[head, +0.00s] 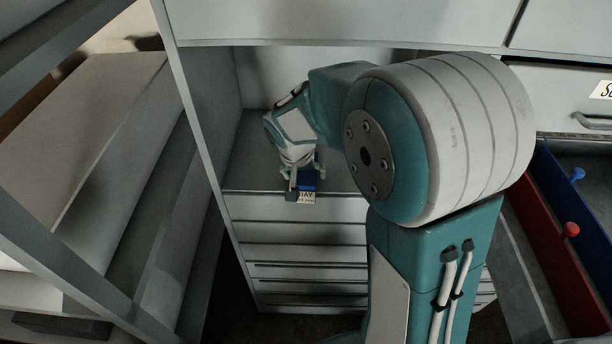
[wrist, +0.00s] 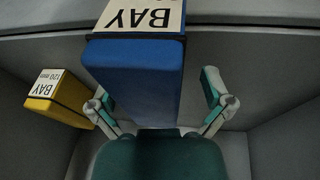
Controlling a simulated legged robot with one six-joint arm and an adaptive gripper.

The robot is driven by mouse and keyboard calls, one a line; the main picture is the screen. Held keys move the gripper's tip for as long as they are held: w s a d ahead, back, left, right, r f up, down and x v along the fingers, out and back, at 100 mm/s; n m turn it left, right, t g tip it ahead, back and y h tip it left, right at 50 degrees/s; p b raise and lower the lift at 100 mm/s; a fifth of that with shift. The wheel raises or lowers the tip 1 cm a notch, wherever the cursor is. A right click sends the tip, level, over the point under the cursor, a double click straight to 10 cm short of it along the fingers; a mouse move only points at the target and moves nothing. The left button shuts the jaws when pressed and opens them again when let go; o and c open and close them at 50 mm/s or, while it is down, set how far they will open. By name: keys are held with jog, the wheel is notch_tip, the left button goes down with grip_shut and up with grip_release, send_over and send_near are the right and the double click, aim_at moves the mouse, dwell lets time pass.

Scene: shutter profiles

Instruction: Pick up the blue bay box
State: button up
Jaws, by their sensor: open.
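The blue bay box (head: 307,184) sits in the bay of the grey cabinet, at the front edge of its floor, with a white BAY label on its front. In the wrist view the blue box (wrist: 135,75) is large, and its label shows upside down. My gripper (head: 303,180) reaches down into the bay at the box. In the wrist view my gripper (wrist: 158,90) is open, one finger on each side of the box. The right finger stands clear of it; the left finger is close to it, and I cannot tell if they touch. My arm hides part of the bay.
A yellow BAY box (wrist: 62,98) stands left of the blue one in the wrist view, close to my left finger. Bay walls and the cabinet top (head: 340,22) enclose the space. An open drawer with red (head: 560,240) and blue panels is at right.

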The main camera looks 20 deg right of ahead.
jog(key=shift+w+d+f, duration=0.1)
jog(key=shift+d+f, duration=0.15)
jog(key=shift+f, duration=0.1)
jog(key=c, duration=1.2)
jog(key=shift+c, duration=0.4)
